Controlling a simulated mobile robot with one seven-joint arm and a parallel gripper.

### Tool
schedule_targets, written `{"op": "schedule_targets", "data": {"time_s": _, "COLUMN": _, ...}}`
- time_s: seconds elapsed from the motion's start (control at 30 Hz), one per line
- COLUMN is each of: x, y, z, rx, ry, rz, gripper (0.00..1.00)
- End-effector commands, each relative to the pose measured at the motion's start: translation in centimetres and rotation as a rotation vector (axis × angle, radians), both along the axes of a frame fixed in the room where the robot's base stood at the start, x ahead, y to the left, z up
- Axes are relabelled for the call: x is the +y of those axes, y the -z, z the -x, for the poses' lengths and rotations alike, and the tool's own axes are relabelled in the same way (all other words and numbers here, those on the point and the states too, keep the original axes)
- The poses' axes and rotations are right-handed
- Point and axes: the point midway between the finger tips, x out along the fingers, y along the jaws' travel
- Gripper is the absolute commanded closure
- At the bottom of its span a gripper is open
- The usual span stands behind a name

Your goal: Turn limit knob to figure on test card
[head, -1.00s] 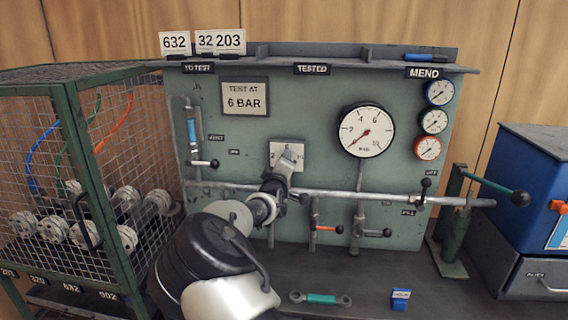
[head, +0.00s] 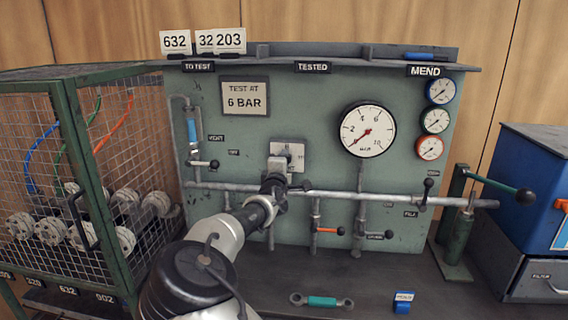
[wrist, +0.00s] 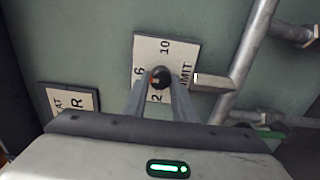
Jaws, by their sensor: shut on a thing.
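The test card (head: 245,97) on the green panel reads "TEST AT 6 BAR"; part of it shows in the wrist view (wrist: 75,103). The limit knob (wrist: 160,76) is a small dark round knob with a reddish mark on its left side in the wrist view. It sits on a pale scale plate (wrist: 150,48) marked 2, 6, 10 and LIMIT. The plate also shows in the head view (head: 297,150), mostly behind my gripper (head: 279,164). My gripper's two fingers (wrist: 160,92) are shut on the knob. Exactly which figure the mark meets is unclear.
A large gauge (head: 367,130) is right of the plate, its red needle low on the left. A horizontal pipe (head: 345,194) with valve levers runs just below. A mesh cage (head: 130,170) stands left.

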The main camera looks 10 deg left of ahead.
Motion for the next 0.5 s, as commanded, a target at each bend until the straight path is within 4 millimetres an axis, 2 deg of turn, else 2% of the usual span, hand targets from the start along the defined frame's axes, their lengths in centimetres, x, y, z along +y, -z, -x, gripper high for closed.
{"op": "schedule_targets", "data": {"time_s": 0.27, "x": 0.02, "y": 0.09, "z": 0.02, "rx": 0.002, "ry": 0.000, "rz": 0.000, "gripper": 0.97}}
{"op": "schedule_targets", "data": {"time_s": 0.3, "x": 0.02, "y": 0.09, "z": 0.02, "rx": 0.002, "ry": 0.000, "rz": 0.000, "gripper": 0.71}}
{"op": "schedule_targets", "data": {"time_s": 0.4, "x": 0.01, "y": 0.08, "z": 0.02, "rx": 0.002, "ry": 0.000, "rz": 0.000, "gripper": 0.56}}
{"op": "schedule_targets", "data": {"time_s": 0.5, "x": 0.01, "y": 0.06, "z": 0.01, "rx": 0.001, "ry": 0.000, "rz": 0.000, "gripper": 0.56}}
